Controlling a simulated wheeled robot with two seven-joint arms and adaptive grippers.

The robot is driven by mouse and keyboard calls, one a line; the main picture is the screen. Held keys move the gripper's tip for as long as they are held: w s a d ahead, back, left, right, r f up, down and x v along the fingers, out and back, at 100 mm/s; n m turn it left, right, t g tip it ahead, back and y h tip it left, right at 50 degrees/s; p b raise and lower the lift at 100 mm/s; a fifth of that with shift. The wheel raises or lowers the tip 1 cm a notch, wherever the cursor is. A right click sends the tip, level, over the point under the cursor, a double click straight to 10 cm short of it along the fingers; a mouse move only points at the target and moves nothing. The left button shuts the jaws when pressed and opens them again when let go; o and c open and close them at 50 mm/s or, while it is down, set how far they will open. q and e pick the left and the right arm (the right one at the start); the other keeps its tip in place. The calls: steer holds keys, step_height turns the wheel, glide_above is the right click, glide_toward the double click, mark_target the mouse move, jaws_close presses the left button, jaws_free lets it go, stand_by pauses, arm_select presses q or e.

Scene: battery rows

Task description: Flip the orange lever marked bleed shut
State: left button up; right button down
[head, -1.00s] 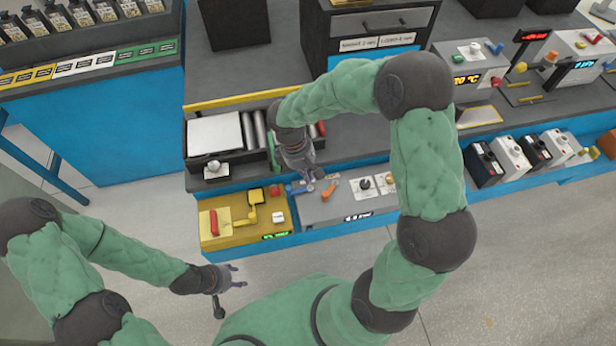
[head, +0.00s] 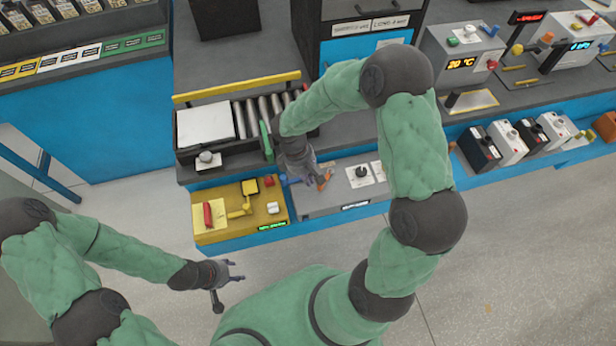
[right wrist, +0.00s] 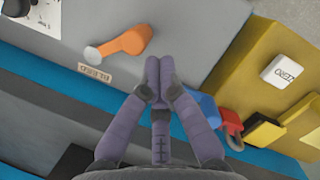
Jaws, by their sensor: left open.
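The orange lever (head: 324,181) sits on the grey panel (head: 345,199) at the bench's front. In the right wrist view the lever (right wrist: 124,41) lies slantwise, its broad end towards my fingertips, beside a label reading BLEED (right wrist: 93,71). My right gripper (head: 311,179) is low over the panel, just left of the lever in the head view. In the right wrist view its fingertips (right wrist: 160,68) are together with nothing between them, close to the lever's broad end; I cannot tell whether they touch it. My left gripper (head: 236,270) is open and empty over the floor.
A blue part (right wrist: 203,108) lies close beside my right fingers. A yellow panel (head: 240,226) with a red handle and a white button adjoins the grey one. A black knob (head: 361,171) stands to the lever's right. The floor in front is clear.

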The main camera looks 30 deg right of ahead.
steer(key=shift+s+d+n, duration=0.15)
steer(key=shift+s+n, duration=0.5)
steer(key=shift+n, duration=0.25)
steer(key=shift+s+d+n+t+p, duration=0.1)
steer(key=shift+s+n+t+p, duration=0.2)
steer(key=shift+n, duration=0.1)
steer(key=shift+s+d+n+h, duration=0.3)
steer(key=shift+s+n+h, duration=0.1)
steer(key=shift+s+n, duration=0.5)
steer(key=s+d+n+t, duration=0.1)
steer(key=n, duration=0.1)
steer(key=shift+s+n, duration=0.1)
steer(key=shift+n, duration=0.2)
steer(key=shift+s+d+n+t, duration=0.15)
steer(key=shift+s+d+n, duration=0.2)
steer(key=shift+n, duration=0.25)
steer(key=shift+s+d+n+t, duration=0.2)
steer(key=shift+d+n, duration=0.15)
steer(key=shift+n, duration=0.25)
steer(key=p+v, duration=0.9)
steer(key=v, duration=0.1)
steer(key=shift+w, duration=0.2)
steer(key=shift+a+f, duration=0.1)
